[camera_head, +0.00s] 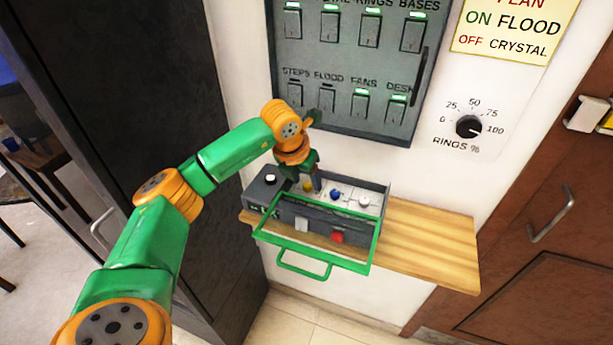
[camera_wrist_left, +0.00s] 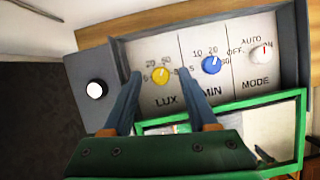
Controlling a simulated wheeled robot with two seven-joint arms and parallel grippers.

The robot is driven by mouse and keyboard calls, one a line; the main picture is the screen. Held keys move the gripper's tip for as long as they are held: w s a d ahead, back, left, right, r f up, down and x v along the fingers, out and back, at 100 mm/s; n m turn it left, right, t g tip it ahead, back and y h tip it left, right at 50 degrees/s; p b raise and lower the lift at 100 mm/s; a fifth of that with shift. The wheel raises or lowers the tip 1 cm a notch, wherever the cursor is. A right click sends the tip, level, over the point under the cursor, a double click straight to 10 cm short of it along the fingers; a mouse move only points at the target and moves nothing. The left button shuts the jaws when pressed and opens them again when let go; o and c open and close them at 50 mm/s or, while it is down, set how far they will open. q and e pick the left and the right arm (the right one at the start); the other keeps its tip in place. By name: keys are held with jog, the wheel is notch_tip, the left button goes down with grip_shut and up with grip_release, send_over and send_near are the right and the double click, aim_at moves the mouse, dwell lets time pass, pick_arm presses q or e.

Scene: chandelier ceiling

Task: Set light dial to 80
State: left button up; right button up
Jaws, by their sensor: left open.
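A grey control box (camera_head: 290,222) with its green-framed cover (camera_head: 372,245) hanging open sits on the wooden shelf. In the left wrist view, its panel carries a yellow LUX dial (camera_wrist_left: 161,75), a blue MIN dial (camera_wrist_left: 211,65) and a white MODE dial (camera_wrist_left: 260,54). The LUX dial's pale pointer line leans up and to the right; some of its scale is hidden by a finger. My left gripper (camera_head: 312,180) is open over the panel. In the left wrist view, its blue fingertips (camera_wrist_left: 160,82) flank the yellow dial; contact cannot be told. My right gripper is out of view.
A wooden shelf (camera_head: 425,240) has free room right of the box. Above are a grey switch panel (camera_head: 345,65) and a black RINGS % dial (camera_head: 468,126). A dark cabinet (camera_head: 140,100) stands left; a brown door (camera_head: 545,260) stands right.

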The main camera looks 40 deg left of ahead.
pick_arm(q)
jog(key=shift+f, duration=0.1)
jog(key=shift+s, duration=0.1)
jog(key=shift+c, duration=0.5)
grip_shut()
